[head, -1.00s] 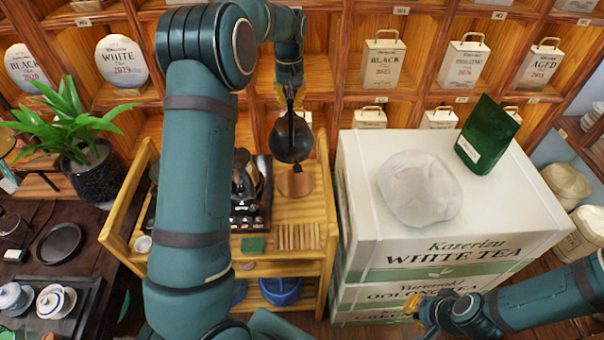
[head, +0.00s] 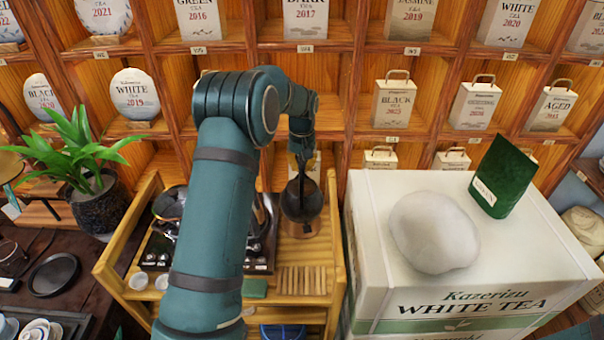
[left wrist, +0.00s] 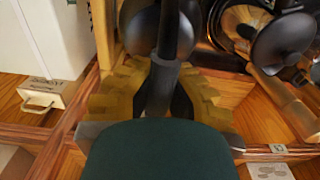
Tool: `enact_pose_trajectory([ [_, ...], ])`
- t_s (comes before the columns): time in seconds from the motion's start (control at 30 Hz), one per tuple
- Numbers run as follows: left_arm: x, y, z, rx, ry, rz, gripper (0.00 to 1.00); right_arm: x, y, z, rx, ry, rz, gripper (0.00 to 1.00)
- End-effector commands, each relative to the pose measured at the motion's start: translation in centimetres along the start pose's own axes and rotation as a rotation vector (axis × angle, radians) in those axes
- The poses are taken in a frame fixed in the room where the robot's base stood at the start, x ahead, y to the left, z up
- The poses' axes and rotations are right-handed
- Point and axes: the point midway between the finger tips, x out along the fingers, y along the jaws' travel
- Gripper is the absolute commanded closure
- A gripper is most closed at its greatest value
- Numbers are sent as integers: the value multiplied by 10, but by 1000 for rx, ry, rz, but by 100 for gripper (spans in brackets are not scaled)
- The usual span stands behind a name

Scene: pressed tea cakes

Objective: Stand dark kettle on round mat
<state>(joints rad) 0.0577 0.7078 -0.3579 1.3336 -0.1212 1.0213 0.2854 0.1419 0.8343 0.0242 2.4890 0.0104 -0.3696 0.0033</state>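The dark kettle (head: 301,206) is upright over the round brown mat (head: 299,231) on the wooden stand. Its base overlaps the mat in the head view, and I cannot tell for sure whether it touches. My left gripper (head: 301,163) is above the kettle with its fingers on the tall dark handle. In the left wrist view, the yellowish fingers (left wrist: 163,80) close in on the handle from both sides, and the kettle's dark round body (left wrist: 178,35) shows beyond them. Much of the mat is hidden by the kettle. My right gripper is out of view.
A dark tray with tea ware (head: 262,240) stands left of the kettle, partly behind my left arm. A slatted wooden piece (head: 301,280) lies in front. White tea boxes (head: 470,290) with a pale rounded lump (head: 434,232) stand right. Shelves (head: 350,150) rise close behind.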

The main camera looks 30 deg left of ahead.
Motion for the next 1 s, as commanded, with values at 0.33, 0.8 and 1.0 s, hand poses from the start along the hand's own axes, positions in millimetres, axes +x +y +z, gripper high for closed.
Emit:
enact_pose_trajectory([
  [0.33, 26, 0, -1, 0, 4, 3, 100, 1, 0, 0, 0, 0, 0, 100],
  [0.8, 61, 1, -1, -1, 4, 3, 100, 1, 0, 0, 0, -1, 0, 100],
  [1.0, 63, 1, -1, 0, 4, 3, 100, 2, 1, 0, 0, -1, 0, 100],
])
